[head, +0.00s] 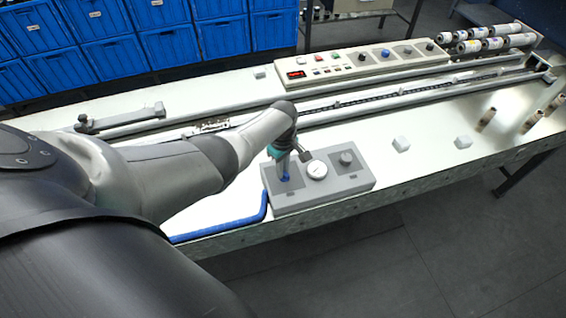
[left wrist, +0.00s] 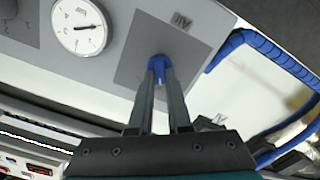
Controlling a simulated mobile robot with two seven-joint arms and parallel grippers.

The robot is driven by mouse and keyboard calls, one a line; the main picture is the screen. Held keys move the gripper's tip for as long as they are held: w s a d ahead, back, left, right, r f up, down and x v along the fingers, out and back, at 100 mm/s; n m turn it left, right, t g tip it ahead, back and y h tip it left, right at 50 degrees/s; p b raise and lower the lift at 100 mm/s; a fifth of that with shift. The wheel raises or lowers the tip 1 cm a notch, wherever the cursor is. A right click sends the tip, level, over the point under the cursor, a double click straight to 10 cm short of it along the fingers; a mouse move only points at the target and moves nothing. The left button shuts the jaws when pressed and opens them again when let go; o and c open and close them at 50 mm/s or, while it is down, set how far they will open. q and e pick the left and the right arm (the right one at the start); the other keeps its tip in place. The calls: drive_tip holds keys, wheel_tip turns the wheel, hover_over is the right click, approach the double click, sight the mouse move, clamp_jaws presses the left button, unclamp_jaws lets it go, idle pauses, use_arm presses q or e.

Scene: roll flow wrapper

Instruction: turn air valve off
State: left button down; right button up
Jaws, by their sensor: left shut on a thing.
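The air valve is a small blue handle (left wrist: 158,66) on a dark square plate of a grey panel box. The panel box (head: 330,199) stands near the table's front edge. My left gripper (left wrist: 160,75) is shut on the blue handle, with its two fingers on either side of it. In the head view my left gripper (head: 285,168) comes down onto the left part of the panel, and its fingers partly hide the handle. A white round gauge (left wrist: 80,27) sits beside the valve, and it also shows in the head view (head: 317,170). My right gripper is not in view.
A blue hose (head: 225,226) runs from the panel's left side along the table's front edge. A dark knob (head: 347,157) is right of the gauge. A control console (head: 360,66) stands behind. Small white blocks (head: 401,144) lie to the right, with clear table around them.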

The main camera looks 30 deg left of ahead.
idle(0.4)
use_arm(q)
drive_tip(key=c, duration=0.9)
unclamp_jaws()
drive_tip(key=shift+o, duration=0.2)
wheel_tip(320, 180, up, 6)
drive_tip(key=p, duration=0.3)
drive_tip(key=shift+f, duration=0.1)
wheel_tip(320, 180, up, 10)
drive_tip(key=p, duration=0.2)
drive_tip(key=shift+f+p, duration=0.25)
drive_tip(key=shift+p, duration=0.1)
